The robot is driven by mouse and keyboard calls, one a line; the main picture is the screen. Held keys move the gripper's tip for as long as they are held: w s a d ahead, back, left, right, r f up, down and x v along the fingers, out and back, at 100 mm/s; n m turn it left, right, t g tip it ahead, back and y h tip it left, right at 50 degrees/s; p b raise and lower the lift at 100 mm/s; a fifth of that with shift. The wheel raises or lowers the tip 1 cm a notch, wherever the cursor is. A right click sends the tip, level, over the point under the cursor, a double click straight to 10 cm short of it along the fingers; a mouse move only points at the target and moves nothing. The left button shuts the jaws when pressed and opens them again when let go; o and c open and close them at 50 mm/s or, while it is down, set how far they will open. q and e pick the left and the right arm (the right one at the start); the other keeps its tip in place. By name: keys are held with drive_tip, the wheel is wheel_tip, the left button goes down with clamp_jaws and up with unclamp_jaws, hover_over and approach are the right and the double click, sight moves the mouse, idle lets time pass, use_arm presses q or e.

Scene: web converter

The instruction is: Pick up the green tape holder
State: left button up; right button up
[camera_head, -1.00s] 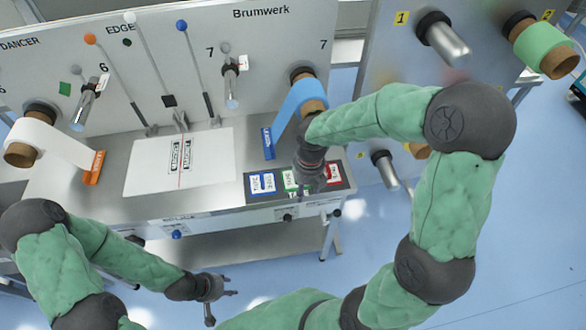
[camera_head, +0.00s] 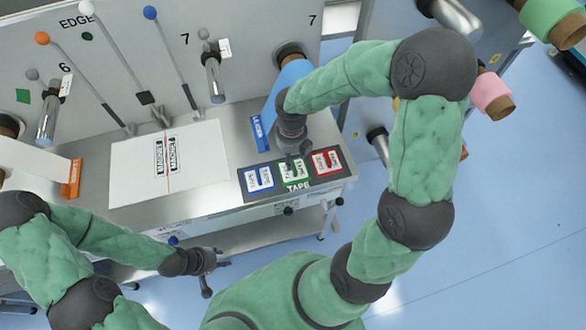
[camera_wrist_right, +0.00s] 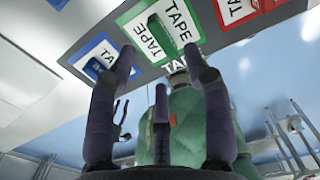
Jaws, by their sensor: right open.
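The green tape holder (camera_head: 294,172) lies in the middle of a dark tray (camera_head: 252,194) marked TAPE, between a blue holder (camera_head: 259,179) and a red holder (camera_head: 326,161). My right gripper (camera_head: 290,157) points down just behind and above the green holder. In the right wrist view the green holder (camera_wrist_right: 190,22) is close beyond the spread fingers (camera_wrist_right: 160,72). The right gripper is open and empty, and I see no contact. My left gripper (camera_head: 218,268) is open and empty, low in front of the bench.
A white sheet (camera_head: 135,180) with labels lies on the steel bench to the left. A blue roll (camera_head: 288,85) hangs behind my right gripper. A blue block (camera_head: 259,133) stands left of it. Open blue floor is at right.

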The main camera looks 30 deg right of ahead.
sight(293, 168)
drive_tip(key=shift+f+b, duration=0.95)
drive_tip(key=shift+f, duration=1.7)
clamp_jaws()
